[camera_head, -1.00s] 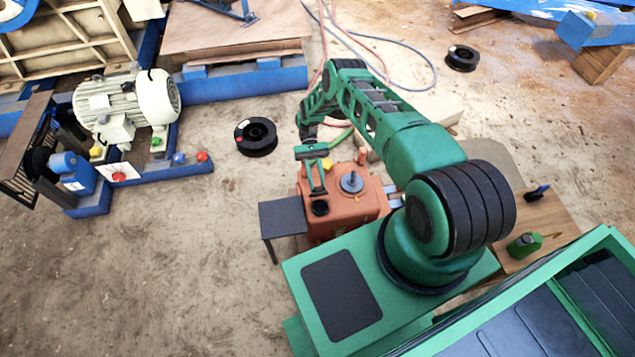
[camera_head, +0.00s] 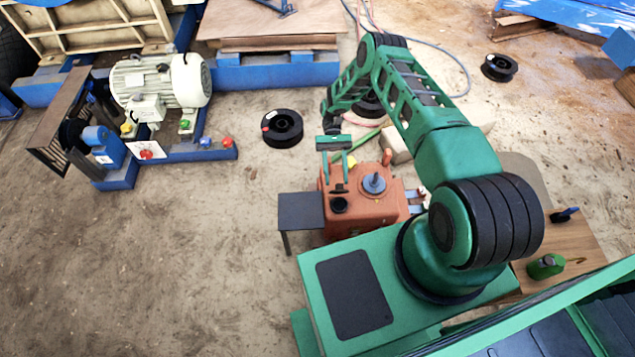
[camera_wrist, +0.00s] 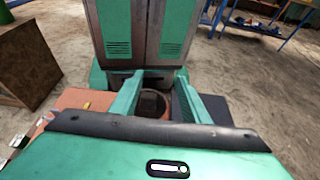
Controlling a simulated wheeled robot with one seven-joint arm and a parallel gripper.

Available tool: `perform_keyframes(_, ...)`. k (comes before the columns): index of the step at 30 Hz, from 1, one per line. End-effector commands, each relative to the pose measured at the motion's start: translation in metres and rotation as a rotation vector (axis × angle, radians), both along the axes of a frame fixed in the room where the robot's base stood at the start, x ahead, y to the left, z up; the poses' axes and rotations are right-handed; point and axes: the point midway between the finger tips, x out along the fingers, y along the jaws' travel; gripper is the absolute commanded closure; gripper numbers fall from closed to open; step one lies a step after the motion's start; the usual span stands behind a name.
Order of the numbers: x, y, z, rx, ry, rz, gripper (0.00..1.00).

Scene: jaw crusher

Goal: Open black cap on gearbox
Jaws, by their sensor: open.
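The orange-red gearbox (camera_head: 368,209) stands on the floor beside my base in the head view. A round black part (camera_head: 340,205) sits on its top near the front left corner. A smaller dark piece (camera_head: 340,188) shows just behind it, by my fingertips; I cannot tell which of the two is the cap. My gripper (camera_head: 336,182) points down over the gearbox, open. In the wrist view, a black knob-like part (camera_wrist: 151,103) shows between the green fingers of my gripper (camera_wrist: 156,102). Contact with it cannot be made out.
A dark side table (camera_head: 301,210) stands left of the gearbox. A grey round fitting (camera_head: 374,184) rises beside the black part, with an orange post (camera_head: 387,157) behind. A black spool (camera_head: 283,128) and a cream motor (camera_head: 162,82) are farther left. The floor at front left is clear.

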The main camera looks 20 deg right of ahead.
Motion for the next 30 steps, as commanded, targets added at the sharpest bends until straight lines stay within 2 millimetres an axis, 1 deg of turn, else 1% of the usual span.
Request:
perform_keyframes(3,-0.01,0.02,0.015,0.001,0.001,0.001,0.58)
perform_keyframes(9,-0.027,0.051,0.036,0.001,0.0,0.001,0.58)
perform_keyframes(15,-0.039,0.075,0.051,0.0,0.0,0.0,0.58)
perform_keyframes(21,-0.045,0.085,0.058,0.0,0.0,0.0,0.58)
perform_keyframes(29,-0.045,0.087,0.059,-0.001,-0.001,0.0,0.58)
perform_keyframes(30,-0.045,0.086,0.059,-0.001,-0.001,0.0,0.6)
